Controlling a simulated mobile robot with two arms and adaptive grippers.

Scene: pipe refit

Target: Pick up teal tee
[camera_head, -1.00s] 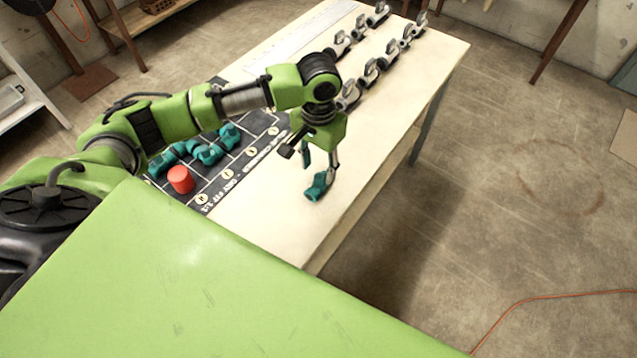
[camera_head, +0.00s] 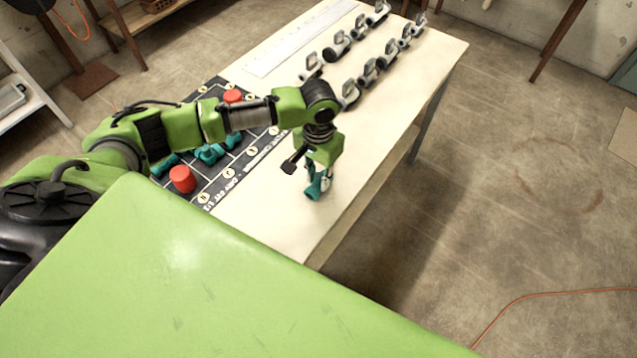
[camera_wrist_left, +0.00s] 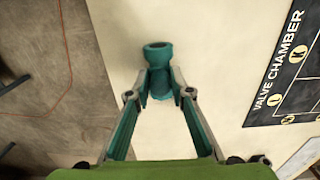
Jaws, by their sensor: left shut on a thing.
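The teal tee (camera_head: 313,191) is at the table's near right part, right of the dark mat. It also shows in the left wrist view (camera_wrist_left: 157,56), its round end pointing away from the fingers. My left gripper (camera_head: 318,184) points down over it, and in the left wrist view the fingertips (camera_wrist_left: 160,88) are closed on the tee's two sides. The tee looks to be at the table surface; I cannot tell whether it is lifted. My right gripper is not in view.
The dark labelled mat (camera_head: 222,190) holds several teal fittings (camera_head: 208,152), a red cylinder (camera_head: 182,179) and another red cylinder (camera_head: 233,96). Several grey clamp fittings (camera_head: 369,71) stand in rows at the table's far end. The pale table (camera_head: 285,232) is bare around the tee.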

